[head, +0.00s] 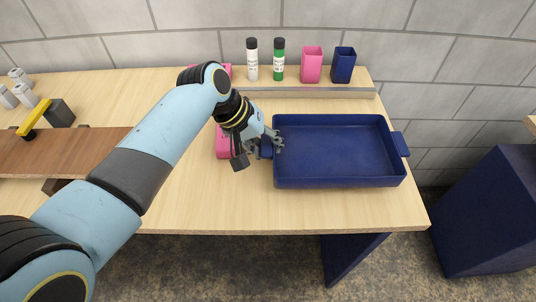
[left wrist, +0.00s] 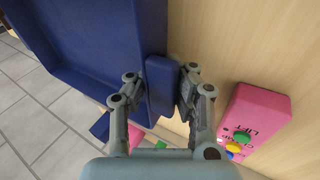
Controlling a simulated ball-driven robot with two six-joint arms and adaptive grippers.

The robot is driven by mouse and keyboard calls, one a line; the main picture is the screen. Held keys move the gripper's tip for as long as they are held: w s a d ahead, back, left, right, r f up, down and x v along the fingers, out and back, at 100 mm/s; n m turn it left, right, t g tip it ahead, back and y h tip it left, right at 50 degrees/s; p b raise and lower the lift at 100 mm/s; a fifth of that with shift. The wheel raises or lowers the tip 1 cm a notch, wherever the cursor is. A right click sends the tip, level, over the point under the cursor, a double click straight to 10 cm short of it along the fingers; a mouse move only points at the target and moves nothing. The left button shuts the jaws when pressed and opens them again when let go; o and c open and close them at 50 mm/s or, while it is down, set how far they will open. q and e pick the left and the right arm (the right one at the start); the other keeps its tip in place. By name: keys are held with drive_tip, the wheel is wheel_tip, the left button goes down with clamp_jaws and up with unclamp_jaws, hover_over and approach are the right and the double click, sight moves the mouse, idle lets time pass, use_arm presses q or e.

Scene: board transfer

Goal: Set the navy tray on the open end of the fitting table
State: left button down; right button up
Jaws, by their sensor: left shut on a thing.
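The navy tray (head: 345,182) is empty and level at the right part of the wooden table (head: 235,205). I cannot tell whether it rests on the wood or hangs just above it. My left gripper (head: 270,146) is shut on the tray's left handle. In the left wrist view the fingers (left wrist: 157,92) close on both sides of this navy handle (left wrist: 160,75), with the tray (left wrist: 95,45) to the left. The tray's right handle (head: 400,144) is free. My right gripper is not in view.
A pink button box (head: 222,145) lies left of the tray, also in the left wrist view (left wrist: 255,115). Behind a low rail (head: 310,93) stand a white bottle (head: 252,62), a green bottle (head: 279,62), a pink cup (head: 312,66) and a navy cup (head: 343,66). A brown board (head: 60,152) lies left.

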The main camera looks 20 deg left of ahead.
sight(270, 164)
use_arm(q)
wheel_tip(270, 164, down, 2)
drive_tip(key=shift+f+b, duration=0.1)
drive_tip(key=shift+b, duration=0.45)
drive_tip(key=shift+f, duration=0.45)
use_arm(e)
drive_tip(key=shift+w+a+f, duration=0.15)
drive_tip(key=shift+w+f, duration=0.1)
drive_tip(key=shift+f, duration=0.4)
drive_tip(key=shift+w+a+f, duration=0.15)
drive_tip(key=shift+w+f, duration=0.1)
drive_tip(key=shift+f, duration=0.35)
use_arm(q)
drive_tip(key=c, duration=1.1)
unclamp_jaws()
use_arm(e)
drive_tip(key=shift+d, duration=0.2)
